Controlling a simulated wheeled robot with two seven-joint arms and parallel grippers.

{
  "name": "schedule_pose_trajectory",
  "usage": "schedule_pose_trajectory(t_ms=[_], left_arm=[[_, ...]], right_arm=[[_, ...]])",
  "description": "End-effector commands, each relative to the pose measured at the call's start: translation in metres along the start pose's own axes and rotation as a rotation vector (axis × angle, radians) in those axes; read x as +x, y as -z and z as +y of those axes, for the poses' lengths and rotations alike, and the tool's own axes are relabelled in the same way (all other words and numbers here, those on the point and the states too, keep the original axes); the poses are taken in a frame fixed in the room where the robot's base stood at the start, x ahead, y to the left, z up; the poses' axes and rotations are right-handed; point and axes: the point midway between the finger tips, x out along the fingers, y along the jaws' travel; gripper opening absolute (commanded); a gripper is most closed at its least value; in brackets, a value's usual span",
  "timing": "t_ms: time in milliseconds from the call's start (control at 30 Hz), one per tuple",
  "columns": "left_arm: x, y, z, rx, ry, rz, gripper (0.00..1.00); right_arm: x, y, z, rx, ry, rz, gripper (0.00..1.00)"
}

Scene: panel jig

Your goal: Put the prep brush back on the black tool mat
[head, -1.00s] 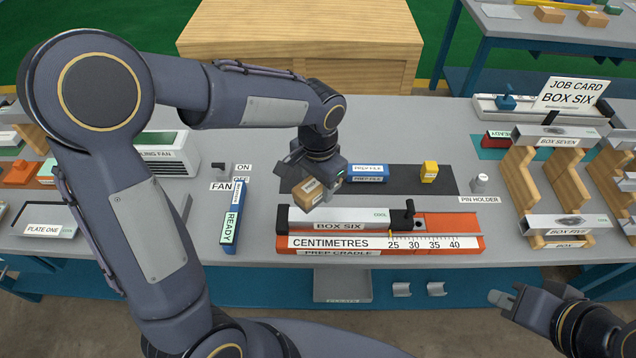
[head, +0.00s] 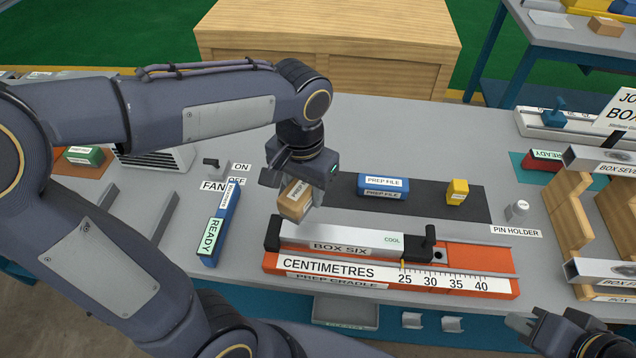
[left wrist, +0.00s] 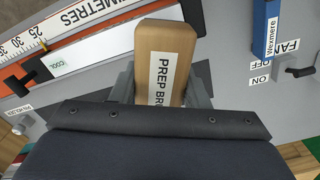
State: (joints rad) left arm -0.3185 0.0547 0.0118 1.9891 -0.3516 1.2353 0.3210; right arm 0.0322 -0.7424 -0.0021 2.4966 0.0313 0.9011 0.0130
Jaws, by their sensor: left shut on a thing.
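The prep brush (head: 294,200) is a tan wooden block with a white label. It also shows in the left wrist view (left wrist: 157,45), where part of its label reads "PREP BR". My left gripper (head: 298,186) is shut on it and holds it above the bench, near the left end of the black tool mat (head: 420,205) and behind the prep cradle. The mat is a dark strip behind the cradle. The blue prep file (head: 383,184) and a yellow block (head: 457,192) lie on it. My right gripper (head: 522,322) is at the lower right, away from the mat; its fingers are too small to judge.
The orange prep cradle (head: 400,278) holds the silver Box Six panel (head: 335,238) in front of the mat. A blue READY block (head: 220,225) and the fan switch (head: 212,163) are to the left. A pin holder (head: 517,209) and wooden racks (head: 570,225) stand to the right.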

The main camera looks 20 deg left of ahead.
Motion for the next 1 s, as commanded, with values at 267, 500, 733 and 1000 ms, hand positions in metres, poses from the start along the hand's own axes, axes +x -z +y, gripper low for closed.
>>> schedule_pose_trajectory(t_ms=[267, 500, 733, 1000], left_arm=[[0.024, 0.044, -0.027, -0.016, 0.001, -0.006, 0.2], [0.06, 0.089, -0.051, -0.013, 0.001, -0.007, 0.2], [0.087, 0.11, -0.061, -0.01, 0.0, -0.002, 0.2], [0.116, 0.119, -0.067, -0.01, 0.0, -0.005, 0.2]], right_arm=[[-0.003, 0.001, -0.001, 0.0, 0.0, 0.001, 0.0], [-0.005, 0.002, -0.002, 0.0, 0.0, 0.001, 0.0], [-0.005, 0.003, -0.002, 0.0, 0.0, 0.001, 0.0], [-0.005, 0.003, -0.002, 0.0, 0.0, 0.0, 0.0]])
